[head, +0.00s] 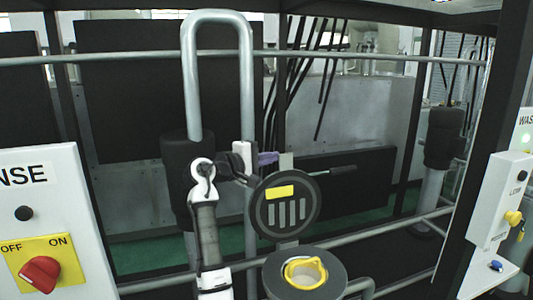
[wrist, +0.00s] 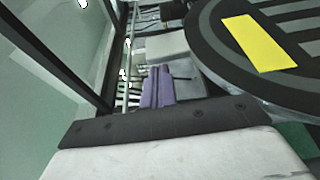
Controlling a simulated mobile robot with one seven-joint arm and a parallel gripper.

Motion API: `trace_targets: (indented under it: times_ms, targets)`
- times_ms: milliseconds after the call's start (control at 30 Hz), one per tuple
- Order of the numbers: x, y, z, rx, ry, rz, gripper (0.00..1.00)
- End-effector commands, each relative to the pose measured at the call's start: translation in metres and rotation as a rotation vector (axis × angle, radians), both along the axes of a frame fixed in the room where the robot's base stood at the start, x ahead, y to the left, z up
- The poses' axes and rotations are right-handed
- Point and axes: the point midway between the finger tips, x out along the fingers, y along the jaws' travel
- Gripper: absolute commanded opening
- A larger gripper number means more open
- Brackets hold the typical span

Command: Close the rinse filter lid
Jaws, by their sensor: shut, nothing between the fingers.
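The rinse filter lid (head: 286,222) is a round dark disc with a yellow label and grey slots. It stands open, tilted up, above the round filter housing (head: 338,284). The housing's mouth is uncovered and shows a yellow ring (head: 291,270) inside. In the wrist view the lid (wrist: 215,40) fills the upper right, close by. My gripper (head: 268,158) has purple fingers and is shut and empty, just above the lid's upper left edge. The fingers also show in the wrist view (wrist: 158,88). I cannot tell whether they touch the lid.
A bent metal pipe (head: 247,70) rises behind my arm. A horizontal rail (head: 400,222) runs behind the housing. A white RINSE panel with a red switch (head: 40,274) stands at left, and another white control box (head: 500,200) at right.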

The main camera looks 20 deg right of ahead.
Motion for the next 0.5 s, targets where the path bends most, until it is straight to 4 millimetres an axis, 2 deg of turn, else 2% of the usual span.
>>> trace_targets:
  times_ms: [500]
  targets:
    - [-0.0048,0.0,-0.0012,0.001,-0.023,0.0,0.0]
